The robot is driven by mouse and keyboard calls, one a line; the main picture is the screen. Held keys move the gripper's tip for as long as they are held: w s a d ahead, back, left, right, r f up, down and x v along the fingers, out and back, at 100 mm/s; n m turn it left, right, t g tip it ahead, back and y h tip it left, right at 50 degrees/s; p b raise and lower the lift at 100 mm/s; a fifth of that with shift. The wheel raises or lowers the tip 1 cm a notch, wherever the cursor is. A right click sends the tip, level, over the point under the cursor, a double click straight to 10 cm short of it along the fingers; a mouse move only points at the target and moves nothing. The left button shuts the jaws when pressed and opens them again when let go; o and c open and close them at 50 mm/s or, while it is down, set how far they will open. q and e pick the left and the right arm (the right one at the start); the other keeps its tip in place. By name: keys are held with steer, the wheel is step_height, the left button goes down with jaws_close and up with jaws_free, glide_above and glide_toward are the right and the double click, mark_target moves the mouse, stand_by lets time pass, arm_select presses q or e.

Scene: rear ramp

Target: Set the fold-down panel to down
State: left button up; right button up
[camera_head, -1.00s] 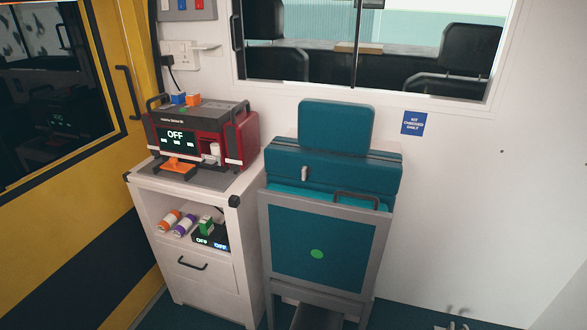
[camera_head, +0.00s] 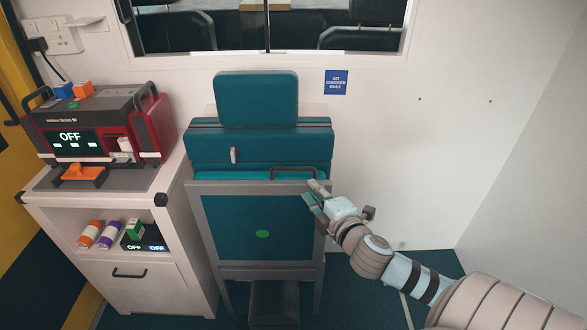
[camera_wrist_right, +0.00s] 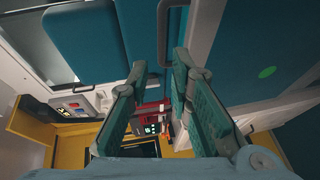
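The fold-down panel (camera_head: 240,227) is a teal board in a grey frame with a green dot. It stands upright at the front of the teal seat unit and also shows in the right wrist view (camera_wrist_right: 240,50). A dark bar handle (camera_head: 293,170) sits at its top right, and shows in the right wrist view (camera_wrist_right: 163,30). My right gripper (camera_head: 314,196) is at the panel's upper right corner, just below the handle. In the right wrist view its green-padded fingers (camera_wrist_right: 158,85) are apart with nothing between them; the handle lies beyond the tips. My left gripper is not in view.
A white cabinet (camera_head: 160,270) stands left of the seat, carrying a red and black device (camera_head: 100,120) whose screen reads OFF. A small grey latch (camera_head: 234,155) is on the teal cushion. The wall and floor at right look clear.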

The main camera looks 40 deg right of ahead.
mark_target(294, 168)
steer(key=x, duration=0.6)
steer(key=b+x, duration=0.1)
steer(key=x, duration=0.6)
steer(key=shift+w+d+f+b, duration=0.1)
steer(key=shift+d+f+b, duration=0.15)
steer(key=shift+b, duration=0.05)
jaws_close()
